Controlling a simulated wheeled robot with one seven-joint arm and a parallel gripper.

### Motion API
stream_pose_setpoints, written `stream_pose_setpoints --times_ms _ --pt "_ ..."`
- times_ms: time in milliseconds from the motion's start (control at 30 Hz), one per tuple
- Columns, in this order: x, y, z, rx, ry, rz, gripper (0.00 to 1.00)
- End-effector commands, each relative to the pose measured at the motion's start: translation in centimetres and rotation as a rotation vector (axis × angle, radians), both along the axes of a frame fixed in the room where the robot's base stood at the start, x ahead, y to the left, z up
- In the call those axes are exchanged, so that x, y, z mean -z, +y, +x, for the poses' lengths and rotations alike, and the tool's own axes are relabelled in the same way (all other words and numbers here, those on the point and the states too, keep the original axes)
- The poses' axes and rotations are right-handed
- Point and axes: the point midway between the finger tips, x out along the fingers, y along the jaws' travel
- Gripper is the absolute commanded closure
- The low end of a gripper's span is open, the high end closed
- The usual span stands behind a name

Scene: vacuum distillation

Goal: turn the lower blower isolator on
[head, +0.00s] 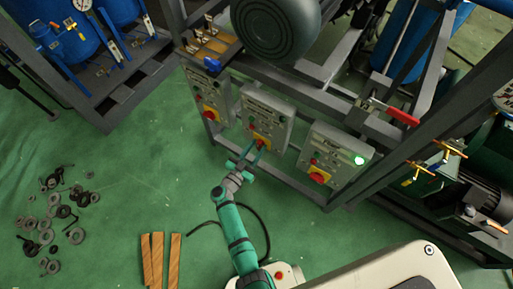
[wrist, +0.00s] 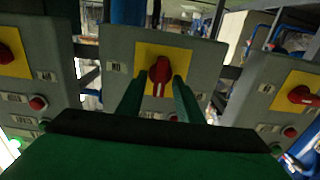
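Three grey isolator boxes hang in a row on the frame, each with a red knob on a yellow plate. Their labels are too small to read, so I cannot tell which is the lower blower isolator. My gripper (head: 256,153) is at the middle box (head: 268,108). In the wrist view the middle red knob (wrist: 160,70) has its white mark pointing down the picture. My gripper (wrist: 160,84) is open there, with one green finger on each side of this knob. A narrow gap seems to show on both sides; contact is unclear.
The left box (head: 207,88) and right box (head: 340,150) flank the middle one; a green lamp (head: 359,160) glows on the right box. A red-handled lever (head: 402,117) sticks out above. Wooden strips (head: 158,262) and scattered rings (head: 50,211) lie on the green floor.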

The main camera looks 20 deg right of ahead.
Motion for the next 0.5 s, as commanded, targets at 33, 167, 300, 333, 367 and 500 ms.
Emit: stream_pose_setpoints --times_ms 33,167,300,333,367,500 --pt "0.00 0.02 -0.01 0.000 0.000 0.000 0.67" --pt "0.00 0.04 -0.02 0.000 0.000 0.000 0.91" --pt "0.00 0.05 -0.03 0.000 0.000 0.000 1.00" --pt "0.00 0.06 -0.02 -0.001 0.000 0.000 1.00" --pt "0.00 0.06 -0.02 -0.001 -0.001 0.001 1.00" --pt "0.00 0.08 -0.03 -0.001 -0.012 0.009 1.00"
